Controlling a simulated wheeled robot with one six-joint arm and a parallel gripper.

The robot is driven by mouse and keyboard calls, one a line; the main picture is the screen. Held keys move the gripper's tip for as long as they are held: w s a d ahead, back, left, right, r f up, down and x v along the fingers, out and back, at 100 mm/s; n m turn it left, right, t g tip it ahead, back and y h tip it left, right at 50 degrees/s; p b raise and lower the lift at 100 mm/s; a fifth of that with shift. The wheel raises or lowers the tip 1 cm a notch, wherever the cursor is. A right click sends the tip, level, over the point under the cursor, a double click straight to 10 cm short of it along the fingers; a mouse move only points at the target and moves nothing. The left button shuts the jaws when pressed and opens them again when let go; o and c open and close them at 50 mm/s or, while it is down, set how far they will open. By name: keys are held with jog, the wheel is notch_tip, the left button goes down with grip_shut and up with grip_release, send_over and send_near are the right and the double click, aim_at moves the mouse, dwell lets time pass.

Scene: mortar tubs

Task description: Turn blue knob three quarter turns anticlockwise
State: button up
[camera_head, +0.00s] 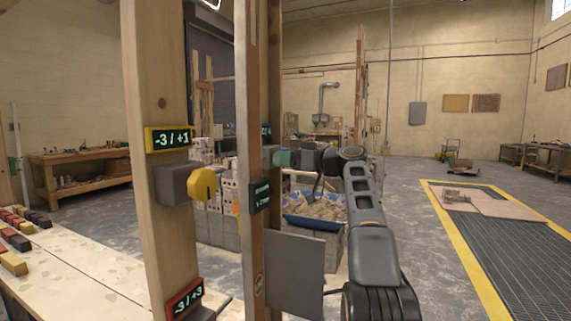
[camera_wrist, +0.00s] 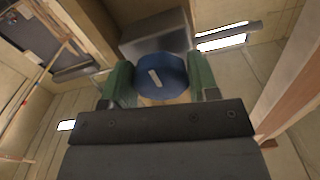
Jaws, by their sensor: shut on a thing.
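The blue knob (camera_wrist: 163,66) shows in the wrist view in front of a grey box (camera_wrist: 155,34). A short pale mark on its face leans to the upper left. My gripper (camera_wrist: 160,80) has its green fingers on either side of the knob and is shut on it. In the head view my gripper (camera_head: 287,158) reaches in from the right to a grey box (camera_head: 268,157) on a wooden post. The fingers hide the blue knob there.
A yellow knob (camera_head: 203,184) on a nearer post sits below a display (camera_head: 168,138) reading "-3 / +1". A red-framed display (camera_head: 186,299) reads "-3 / +3". A grey panel (camera_head: 295,272) stands below my arm. A blue tub (camera_head: 312,222) of mortar is behind. Open floor lies to the right.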

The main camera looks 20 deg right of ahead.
jog(key=n, duration=0.4)
jog(key=shift+d+f+n+b, duration=0.1)
jog(key=shift+n+b, duration=0.2)
jog(key=shift+b, duration=0.1)
jog(key=n, duration=0.4)
jog(key=shift+w+n, duration=0.1)
jog(key=shift+n, duration=0.2)
jog(key=n, duration=0.4)
jog(key=shift+n, duration=2.2)
jog(key=o, duration=0.9)
jog(key=shift+r, duration=0.2)
jog(key=shift+d, duration=0.1)
jog(key=b+v, duration=0.2)
jog(key=v, duration=1.1)
jog(key=shift+s+d+b, duration=0.2)
jog(key=shift+s+b, duration=0.1)
jog(key=shift+s, duration=0.1)
